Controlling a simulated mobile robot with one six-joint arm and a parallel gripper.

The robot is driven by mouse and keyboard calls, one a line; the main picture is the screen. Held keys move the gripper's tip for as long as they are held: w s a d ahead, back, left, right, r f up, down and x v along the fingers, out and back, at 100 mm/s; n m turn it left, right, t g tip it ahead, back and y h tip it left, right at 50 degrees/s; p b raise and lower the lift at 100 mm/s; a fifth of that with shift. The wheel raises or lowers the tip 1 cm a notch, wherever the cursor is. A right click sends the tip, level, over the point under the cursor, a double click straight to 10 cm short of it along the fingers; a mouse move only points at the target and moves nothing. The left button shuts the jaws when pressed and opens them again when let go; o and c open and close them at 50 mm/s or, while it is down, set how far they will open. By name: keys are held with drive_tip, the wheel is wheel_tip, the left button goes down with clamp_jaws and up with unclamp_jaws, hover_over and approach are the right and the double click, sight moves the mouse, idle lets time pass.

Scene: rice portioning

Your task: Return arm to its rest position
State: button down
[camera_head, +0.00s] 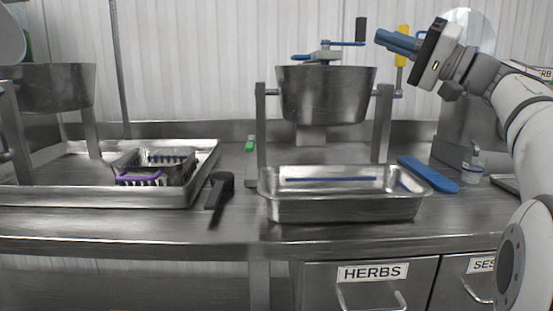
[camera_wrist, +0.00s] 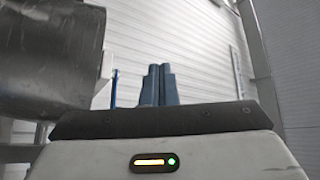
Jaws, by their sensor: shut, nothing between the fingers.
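My gripper (camera_head: 384,39) is raised high at the upper right in the head view, beside and above the right metal pot (camera_head: 327,97). Its blue fingers point left, are pressed together and hold nothing. The wrist view shows the two shut fingers (camera_wrist: 159,84) upright against a pale ribbed wall. My arm (camera_head: 525,110) rises from the lower right and bends back toward the gripper. The gripper touches nothing that I can see.
A steel pan (camera_head: 345,208) sits on the counter below the pot. A blue object (camera_head: 428,174) and a small clear bottle (camera_head: 473,165) lie to its right. A tray (camera_head: 100,197) with containers, and a black utensil (camera_head: 219,190), are left. A metal pot wall (camera_wrist: 50,55) fills the wrist view's upper left.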

drive_tip(key=s+a+f+m+g+h+p, duration=0.4)
drive_tip(key=a+f+h+p, duration=0.55)
drive_tip(key=p, duration=0.55)
drive_tip(key=s+d+f+n+g+h+p, duration=0.1)
drive_tip(key=s+f+h+p, duration=0.3)
drive_tip(key=s+p, duration=0.4)
drive_tip(key=s+d+f+n+g+h+p, duration=0.2)
drive_tip(key=s+f+h+p, duration=0.3)
drive_tip(key=s+p, duration=0.3)
drive_tip(key=shift+s+d+f+n+g+p, duration=0.3)
drive_tip(key=shift+s+d+f+g, duration=0.4)
drive_tip(key=shift+s+g, duration=0.3)
